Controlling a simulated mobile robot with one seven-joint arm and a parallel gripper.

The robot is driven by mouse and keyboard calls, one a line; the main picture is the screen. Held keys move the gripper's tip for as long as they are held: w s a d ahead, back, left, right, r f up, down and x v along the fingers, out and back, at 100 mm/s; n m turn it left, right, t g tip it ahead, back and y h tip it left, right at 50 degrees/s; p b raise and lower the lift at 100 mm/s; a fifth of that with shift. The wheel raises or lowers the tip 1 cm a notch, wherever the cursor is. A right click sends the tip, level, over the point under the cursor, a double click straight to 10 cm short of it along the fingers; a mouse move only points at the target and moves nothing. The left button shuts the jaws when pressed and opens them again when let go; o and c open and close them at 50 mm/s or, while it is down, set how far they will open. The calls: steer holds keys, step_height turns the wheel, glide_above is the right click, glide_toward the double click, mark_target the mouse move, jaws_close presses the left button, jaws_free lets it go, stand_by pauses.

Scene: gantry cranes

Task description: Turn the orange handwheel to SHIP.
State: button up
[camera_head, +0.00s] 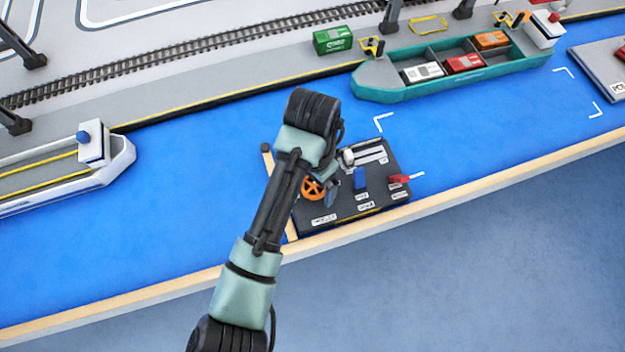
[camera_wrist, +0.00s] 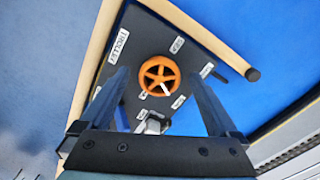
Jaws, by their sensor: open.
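The orange handwheel (camera_wrist: 159,77) sits on a dark control panel (camera_wrist: 130,50) with white labels around it. In the wrist view a light pointer mark shows on the wheel's lower right part, and the small labels are hard to read. In the head view the wheel (camera_head: 313,188) is partly hidden by my arm. My gripper (camera_wrist: 160,95) is open, its two fingers spread to the left and right of the wheel in the wrist view. The fingers appear apart from the wheel. The gripper is mostly hidden behind my arm in the head view.
The panel also carries a blue control (camera_head: 360,179), a red lever (camera_head: 399,179) and a light-coloured knob (camera_head: 348,157). A wooden edge (camera_head: 430,203) runs along the front. A teal ship (camera_head: 385,80) with containers and a white ship (camera_head: 118,157) lie on the blue water.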

steer(key=shift+f, duration=0.15)
steer(key=c, duration=1.4)
steer(key=shift+o, duration=0.2)
